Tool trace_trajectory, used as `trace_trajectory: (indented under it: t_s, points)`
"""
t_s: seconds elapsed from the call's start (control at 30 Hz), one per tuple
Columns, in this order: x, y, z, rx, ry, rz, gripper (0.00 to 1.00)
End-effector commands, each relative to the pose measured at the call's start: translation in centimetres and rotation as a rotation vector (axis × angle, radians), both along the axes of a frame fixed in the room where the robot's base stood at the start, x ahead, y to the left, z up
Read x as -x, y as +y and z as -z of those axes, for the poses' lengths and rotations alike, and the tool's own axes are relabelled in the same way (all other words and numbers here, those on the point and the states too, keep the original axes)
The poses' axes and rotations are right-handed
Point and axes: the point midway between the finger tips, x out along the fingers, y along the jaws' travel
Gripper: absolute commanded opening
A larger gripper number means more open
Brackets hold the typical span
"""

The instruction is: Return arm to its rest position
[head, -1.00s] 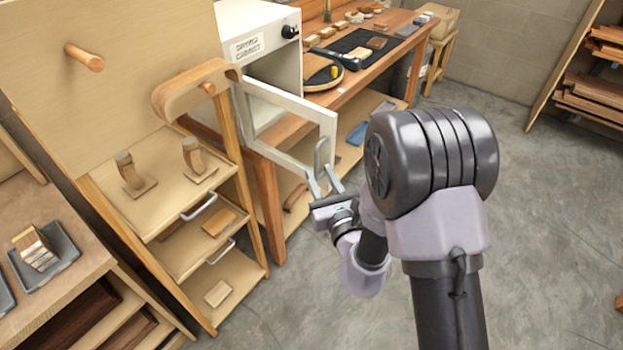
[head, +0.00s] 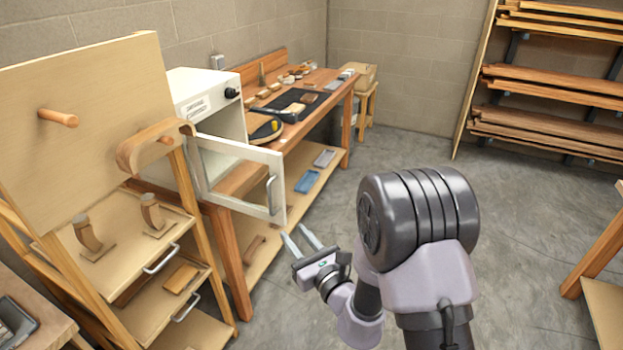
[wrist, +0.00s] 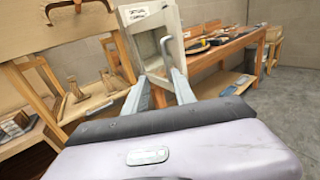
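My gripper (head: 300,240) is in the middle of the head view, in front of the drying cabinet's open door. Its two fingers are spread apart with nothing between them. The fingers also show in the wrist view (wrist: 158,84), pointing toward the cabinet. The drying cabinet (head: 207,100) is a white box on the wooden bench. Its framed glass door (head: 236,150) stands swung open toward me. The door's grey handle (head: 271,194) is apart from my fingertips, a little beyond and to the left of them.
A wooden rack (head: 90,170) with pegs, shelves and drawers stands at the left. The workbench (head: 318,100) carries tools, with blue and grey trays below. A lumber rack (head: 550,75) stands at the back right. Another wooden table edge (head: 600,240) is at right. The concrete floor between is clear.

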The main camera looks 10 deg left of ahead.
Motion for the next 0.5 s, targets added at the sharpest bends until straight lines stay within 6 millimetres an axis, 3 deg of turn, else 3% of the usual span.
trace_trajectory:
  t_s: [0.07,0.13,0.17,0.2,0.27,0.3,0.33,0.4,0.47,0.5]
  points:
    - [0.6,0.8,-1.5,0.002,-0.022,-0.052,0.32]
    - [2.6,2.7,-5.0,0.025,-0.076,-0.191,0.32]
    - [4.3,3.7,-6.9,0.049,-0.111,-0.279,0.32]
    - [7.3,4.8,-9.4,0.106,-0.167,-0.412,0.32]
    - [13.1,5.5,-12.1,0.253,-0.265,-0.627,0.32]
    - [17.3,5.0,-12.6,0.394,-0.334,-0.763,0.32]
    - [20.2,4.1,-12.4,0.518,-0.382,-0.851,0.32]
    - [25.3,0.3,-10.6,0.848,-0.479,-1.006,0.32]
    - [27.7,-4.1,-8.7,1.151,-0.539,-1.077,0.32]
    - [28.4,-7.2,-7.9,1.347,-0.566,-1.095,0.32]
